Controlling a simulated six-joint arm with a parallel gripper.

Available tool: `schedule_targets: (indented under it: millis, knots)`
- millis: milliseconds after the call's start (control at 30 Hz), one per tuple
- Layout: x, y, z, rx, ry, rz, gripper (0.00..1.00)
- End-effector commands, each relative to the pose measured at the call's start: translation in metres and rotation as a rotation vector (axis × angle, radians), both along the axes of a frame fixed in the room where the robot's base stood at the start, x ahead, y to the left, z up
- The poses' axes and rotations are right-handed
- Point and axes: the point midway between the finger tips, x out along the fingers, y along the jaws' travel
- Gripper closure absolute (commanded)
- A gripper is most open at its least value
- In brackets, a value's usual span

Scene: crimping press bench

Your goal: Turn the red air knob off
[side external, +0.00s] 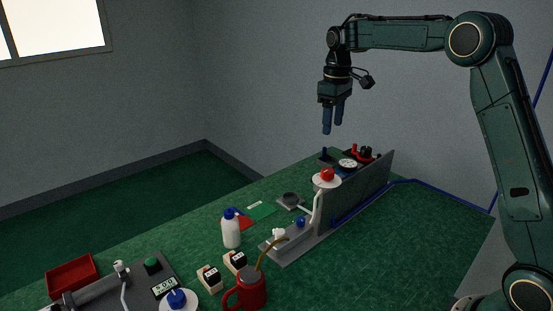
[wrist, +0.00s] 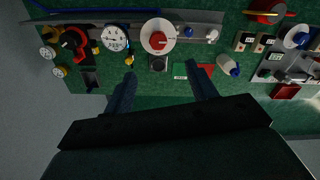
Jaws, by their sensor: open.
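A round red knob (side external: 327,174) sits on a white disc in front of the grey upright panel. In the wrist view the red knob (wrist: 158,39) is above and between my fingers, on its white disc with small markings too small to read. Another red part with black fittings (side external: 362,153) stands at the panel's far end, beside a round gauge (side external: 347,164); in the wrist view it is at upper left (wrist: 72,42). My gripper (side external: 333,126) is open and empty, pointing down, well above the bench and apart from both red parts.
The grey panel (side external: 360,190) stands upright. Green bench right of it is mostly clear.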

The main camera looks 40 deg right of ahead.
Motion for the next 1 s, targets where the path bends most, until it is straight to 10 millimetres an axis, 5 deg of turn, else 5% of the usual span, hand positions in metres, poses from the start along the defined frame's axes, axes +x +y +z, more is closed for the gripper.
schedule_targets:
  millis: [567,1000]
  knots:
    - [0.005,-0.004,-0.017,0.003,0.01,0.005,0.43]
    - [0.004,-0.004,-0.076,0.003,0.012,0.005,0.43]
